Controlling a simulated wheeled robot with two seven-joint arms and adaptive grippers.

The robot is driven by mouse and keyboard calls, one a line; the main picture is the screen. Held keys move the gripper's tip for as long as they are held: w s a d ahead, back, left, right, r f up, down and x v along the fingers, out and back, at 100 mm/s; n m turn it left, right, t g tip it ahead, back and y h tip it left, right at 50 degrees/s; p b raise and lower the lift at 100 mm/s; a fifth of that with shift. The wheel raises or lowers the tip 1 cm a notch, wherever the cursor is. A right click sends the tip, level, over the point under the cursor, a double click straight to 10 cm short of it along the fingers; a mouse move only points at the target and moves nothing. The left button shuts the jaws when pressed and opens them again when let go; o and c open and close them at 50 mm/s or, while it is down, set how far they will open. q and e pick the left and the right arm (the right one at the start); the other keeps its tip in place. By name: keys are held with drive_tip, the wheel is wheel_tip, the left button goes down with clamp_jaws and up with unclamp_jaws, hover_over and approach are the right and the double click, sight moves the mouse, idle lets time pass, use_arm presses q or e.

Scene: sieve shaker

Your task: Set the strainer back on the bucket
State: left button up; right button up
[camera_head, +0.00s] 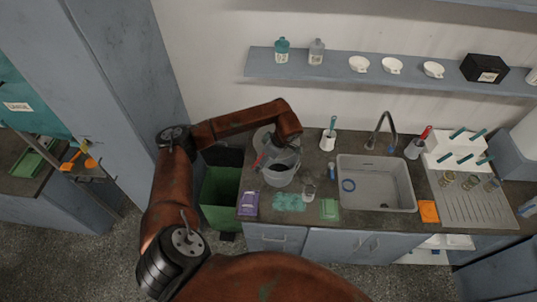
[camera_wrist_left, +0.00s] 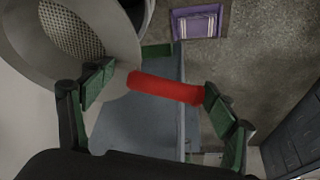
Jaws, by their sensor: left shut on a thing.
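The strainer is a grey bowl with a mesh bottom (camera_wrist_left: 70,28) and a red handle (camera_wrist_left: 165,88). My left gripper (camera_wrist_left: 160,98) is shut on the strainer, with the red handle spanning between its green-padded fingers. In the head view the red handle (camera_head: 259,160) shows at the left side of the grey bucket (camera_head: 281,178), which stands on the counter. My left forearm and wrist reach over the bucket from behind and hide part of the strainer. I cannot tell whether the strainer touches the bucket rim. My right gripper is not in view.
A purple packet (camera_head: 248,204), a teal cloth (camera_head: 289,202), a glass (camera_head: 308,190) and a green sponge (camera_head: 329,209) lie in front of the bucket. The sink (camera_head: 375,185) is to the right. A green bin (camera_head: 220,197) stands left of the counter. A shelf (camera_head: 400,78) hangs above.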

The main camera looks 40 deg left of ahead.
use_arm(q)
wheel_tip(320, 180, down, 9)
drive_tip(key=d+b, duration=0.1)
drive_tip(key=b, duration=0.4)
drive_tip(key=shift+w+d+b, duration=0.15)
drive_tip(key=shift+w+b, duration=0.1)
drive_tip(key=shift+b, duration=0.15)
drive_tip(key=o, duration=1.5)
drive_tip(key=shift+r, duration=0.1)
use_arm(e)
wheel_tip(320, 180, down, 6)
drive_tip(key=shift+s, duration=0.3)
use_arm(q)
drive_tip(key=shift+o, duration=0.2)
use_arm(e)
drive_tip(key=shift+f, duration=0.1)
